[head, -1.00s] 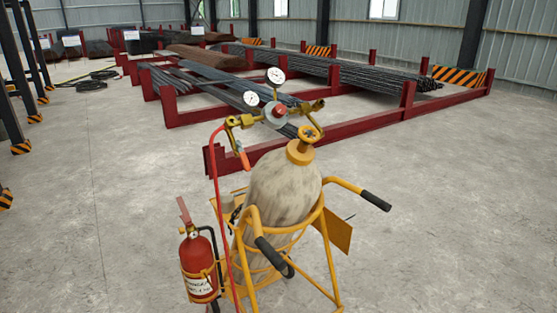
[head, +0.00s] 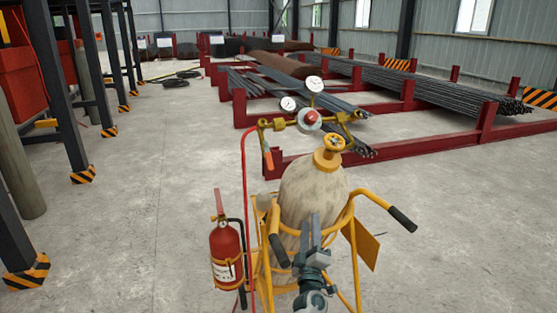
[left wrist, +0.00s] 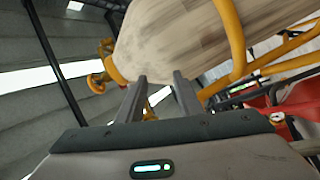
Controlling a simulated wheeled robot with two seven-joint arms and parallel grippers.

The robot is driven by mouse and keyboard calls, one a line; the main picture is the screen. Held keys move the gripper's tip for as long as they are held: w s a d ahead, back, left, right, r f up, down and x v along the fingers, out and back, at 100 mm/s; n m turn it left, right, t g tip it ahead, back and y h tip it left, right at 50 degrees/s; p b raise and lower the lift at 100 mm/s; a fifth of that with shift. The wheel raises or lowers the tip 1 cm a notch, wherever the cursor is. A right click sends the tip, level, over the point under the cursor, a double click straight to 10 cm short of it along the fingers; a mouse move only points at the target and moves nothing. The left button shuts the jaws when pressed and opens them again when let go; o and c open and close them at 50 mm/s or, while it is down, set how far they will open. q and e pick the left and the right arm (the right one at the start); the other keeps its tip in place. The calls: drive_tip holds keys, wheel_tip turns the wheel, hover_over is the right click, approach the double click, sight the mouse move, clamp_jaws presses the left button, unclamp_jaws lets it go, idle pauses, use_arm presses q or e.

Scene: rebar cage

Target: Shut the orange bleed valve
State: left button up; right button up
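The orange bleed valve lever (head: 268,159) hangs down from the left end of the brass regulator (head: 285,124) on top of a worn beige gas cylinder (head: 312,185). A red hose (head: 245,185) runs down just left of it. My left gripper (head: 311,222) is in front of the cylinder body, below and right of the lever and apart from it. In the left wrist view its two fingers (left wrist: 160,92) stand apart with nothing held between them, facing the cylinder (left wrist: 170,40). I cannot make out the lever there. My right gripper is not in view.
A yellow cart frame (head: 357,225) with black-gripped handles surrounds the cylinder. A red fire extinguisher (head: 226,253) hangs at its left. Two gauges (head: 314,84) and a yellow handwheel (head: 333,144) stand above. Red rebar racks (head: 410,140) lie behind.

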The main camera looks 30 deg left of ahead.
use_arm(q)
wheel_tip(320, 180, up, 4)
drive_tip(key=a+n+y, duration=0.1)
drive_tip(key=n+y, duration=0.1)
drive_tip(key=n+g+y, duration=0.7)
drive_tip(key=n+y, duration=0.1)
drive_tip(key=n, duration=0.4)
approach(269, 157)
wheel_tip(269, 157, up, 6)
drive_tip(key=a, duration=0.1)
drive_tip(key=s+a+r+n+g+h, duration=0.35)
drive_tip(key=a+r+n+g, duration=0.25)
drive_tip(key=n+g, duration=0.45)
drive_tip(key=d+r+n+t+h, duration=0.4)
drive_tip(key=d+h, duration=0.4)
drive_tip(key=h, duration=0.1)
drive_tip(key=shift+d+r, duration=0.35)
drive_tip(key=shift+r, duration=0.05)
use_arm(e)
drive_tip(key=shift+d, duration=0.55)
use_arm(q)
drive_tip(key=shift+w+a+f+h, duration=0.1)
drive_tip(key=shift+w+h, duration=0.05)
drive_tip(key=shift+h, duration=0.1)
